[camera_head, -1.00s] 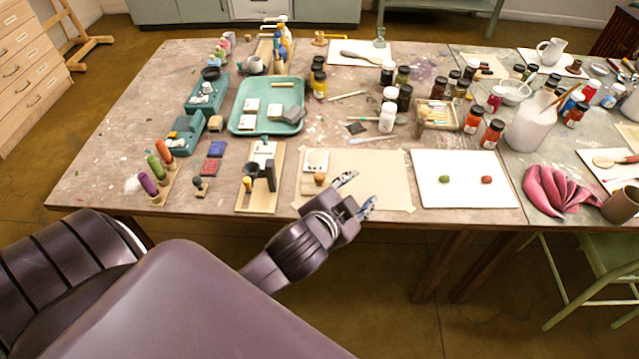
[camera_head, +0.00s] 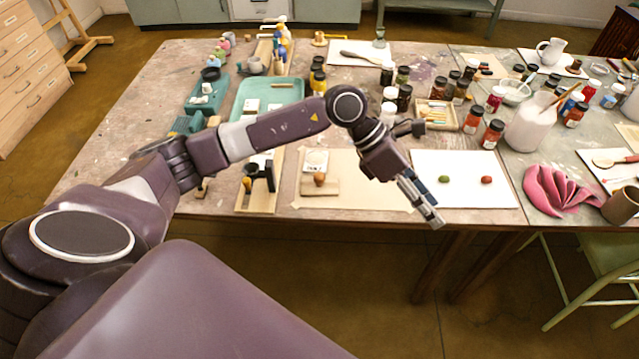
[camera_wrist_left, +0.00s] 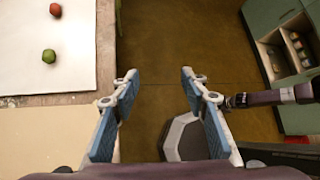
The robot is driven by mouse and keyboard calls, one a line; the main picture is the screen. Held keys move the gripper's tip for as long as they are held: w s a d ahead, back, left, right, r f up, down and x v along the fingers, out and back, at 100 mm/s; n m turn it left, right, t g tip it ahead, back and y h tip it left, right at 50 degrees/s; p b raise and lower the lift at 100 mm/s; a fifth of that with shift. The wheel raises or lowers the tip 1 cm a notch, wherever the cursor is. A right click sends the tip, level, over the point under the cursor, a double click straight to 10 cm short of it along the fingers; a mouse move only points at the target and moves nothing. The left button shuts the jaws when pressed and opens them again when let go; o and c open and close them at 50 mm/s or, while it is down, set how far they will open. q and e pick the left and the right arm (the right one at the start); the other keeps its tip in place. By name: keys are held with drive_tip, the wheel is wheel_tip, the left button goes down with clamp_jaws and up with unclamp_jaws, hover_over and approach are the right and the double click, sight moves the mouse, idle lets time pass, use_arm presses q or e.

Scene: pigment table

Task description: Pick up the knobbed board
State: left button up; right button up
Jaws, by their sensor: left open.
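The knobbed board (camera_head: 330,188) is a small, pale wooden board with an orange-brown round knob. It lies on the tan paper sheet near the front edge of the table, in the head view. My left gripper (camera_head: 434,222) is to the right of the board and clear of it. Its fingers point down towards the front edge of the table, past the white sheet. In the left wrist view my left gripper (camera_wrist_left: 157,78) is open, with nothing between its fingers and the floor below. The knobbed board does not show there.
The white sheet (camera_head: 460,165) holds a green and a red lump. A pale square tile (camera_head: 315,160) lies just behind the board. A wooden stand (camera_head: 258,190) with dark parts is to its left. Paint jars and a pink cloth (camera_head: 555,190) stand farther right.

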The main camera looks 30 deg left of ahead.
use_arm(q)
drive_tip(key=w+a+f+y, duration=0.25)
drive_tip(key=a+y, duration=0.25)
drive_tip(key=a, duration=0.9)
drive_tip(key=r+g+y, duration=0.1)
drive_tip(key=y, duration=0.3)
hover_over(319, 175)
drive_tip(key=d, duration=0.1)
drive_tip(key=shift+w, duration=0.4)
drive_tip(key=shift+y, duration=0.3)
drive_tip(key=f, duration=0.2)
drive_tip(key=f+p, duration=0.1)
drive_tip(key=f, duration=0.1)
drive_tip(key=s+a+f, duration=0.1)
drive_tip(key=f, duration=0.1)
drive_tip(key=shift+f+p, duration=0.3)
drive_tip(key=shift+p, duration=0.05)
drive_tip(key=shift+f, duration=0.45)
use_arm(e)
drive_tip(key=shift+a+r, duration=0.1)
drive_tip(key=shift+r, duration=0.8)
use_arm(q)
clamp_jaws()
